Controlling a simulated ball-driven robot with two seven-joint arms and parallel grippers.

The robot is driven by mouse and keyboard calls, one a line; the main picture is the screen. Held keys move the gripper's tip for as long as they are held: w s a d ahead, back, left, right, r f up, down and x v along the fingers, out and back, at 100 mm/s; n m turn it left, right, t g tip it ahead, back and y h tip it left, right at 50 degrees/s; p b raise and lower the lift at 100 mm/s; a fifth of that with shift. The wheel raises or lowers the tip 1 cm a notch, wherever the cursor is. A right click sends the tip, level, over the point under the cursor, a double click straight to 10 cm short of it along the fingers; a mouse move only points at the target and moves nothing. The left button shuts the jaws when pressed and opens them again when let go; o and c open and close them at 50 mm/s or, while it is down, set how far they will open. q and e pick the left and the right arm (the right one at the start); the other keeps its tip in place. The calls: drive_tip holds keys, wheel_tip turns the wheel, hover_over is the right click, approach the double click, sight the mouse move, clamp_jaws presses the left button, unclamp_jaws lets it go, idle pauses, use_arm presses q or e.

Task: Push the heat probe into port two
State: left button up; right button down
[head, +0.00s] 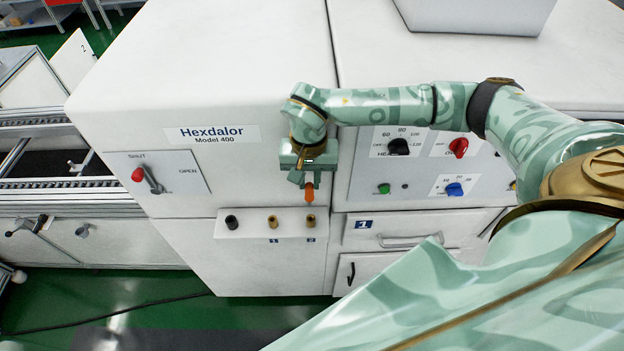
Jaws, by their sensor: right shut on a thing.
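My right gripper (309,176) is shut on the heat probe (309,193), whose orange part points down below the jaws. The probe is just above the brass port two (310,221), marked 2, and appears apart from it. Brass port one (273,222), marked 1, is to its left on the same white ledge (252,230). A black socket or holder (231,222) is at the ledge's left end. The upper part of the probe is hidden by the gripper. My left gripper is not in view.
The white Hexdalor machine (215,70) stands behind the ledge. A panel with knobs (398,147) is to the right, above a drawer (400,235). A red-knobbed lever (148,178) is on the left. A conveyor (60,195) runs at far left.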

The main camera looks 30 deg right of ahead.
sight(311, 194)
drive_tip(key=shift+s+d, duration=0.1)
drive_tip(key=shift+d, duration=0.2)
drive_tip(key=shift+a+f+n+b, duration=0.2)
drive_tip(key=shift+f+n+b, duration=0.1)
drive_tip(key=shift+f+b, duration=0.1)
drive_tip(key=shift+d+f+b, duration=0.1)
drive_tip(key=shift+f+b, duration=0.6)
drive_tip(key=shift+f, duration=0.1)
drive_tip(key=shift+f+b, duration=1.4)
drive_tip(key=shift+f, duration=0.2)
drive_tip(key=shift+f, duration=0.1)
drive_tip(key=shift+p, duration=0.6)
drive_tip(key=shift+f+b, duration=1.2)
drive_tip(key=shift+f, duration=0.7)
